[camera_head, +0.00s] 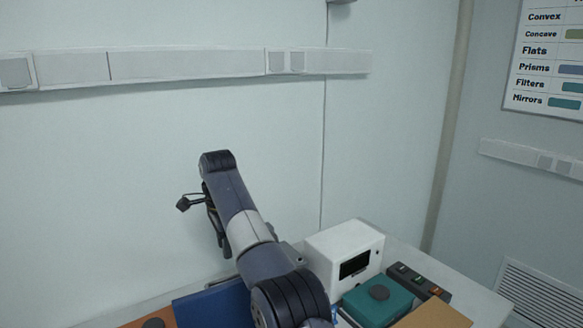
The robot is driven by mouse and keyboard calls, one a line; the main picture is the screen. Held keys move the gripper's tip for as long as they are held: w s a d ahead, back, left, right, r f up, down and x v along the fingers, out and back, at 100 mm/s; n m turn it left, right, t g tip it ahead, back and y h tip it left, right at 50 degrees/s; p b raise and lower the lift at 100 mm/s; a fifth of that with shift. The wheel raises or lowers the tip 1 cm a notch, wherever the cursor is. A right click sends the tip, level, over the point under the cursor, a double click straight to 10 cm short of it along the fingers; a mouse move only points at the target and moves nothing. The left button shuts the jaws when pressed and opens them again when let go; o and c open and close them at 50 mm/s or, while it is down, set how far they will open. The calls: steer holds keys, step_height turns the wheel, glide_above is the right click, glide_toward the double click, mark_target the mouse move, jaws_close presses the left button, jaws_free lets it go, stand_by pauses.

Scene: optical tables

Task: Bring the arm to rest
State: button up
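My arm (246,228) rises from the bottom middle of the head view and reaches up and to the left, in front of the pale wall. Its bulky lower joint is at the bottom edge. My gripper is at the far end, turned away and mostly hidden behind the arm's own links. A small dark bracket-like part sticks out to the left of the upper links. I cannot see the fingertips or anything held.
Below the arm is a pale table (455,288). On it are a white box with a dark window (345,256), a teal case (378,300), a dark strip with coloured buttons (418,279), a brown box (436,316) and a blue panel (215,306). A label chart (545,60) hangs right.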

mark_target(228, 277)
steer(key=f, duration=1)
steer(key=shift+w+a+f, duration=0.15)
steer(key=shift+w+f, duration=0.1)
steer(key=shift+f, duration=0.1)
steer(key=shift+s+d+r, duration=0.2)
steer(key=shift+s+r, duration=0.1)
steer(key=shift+s, duration=0.05)
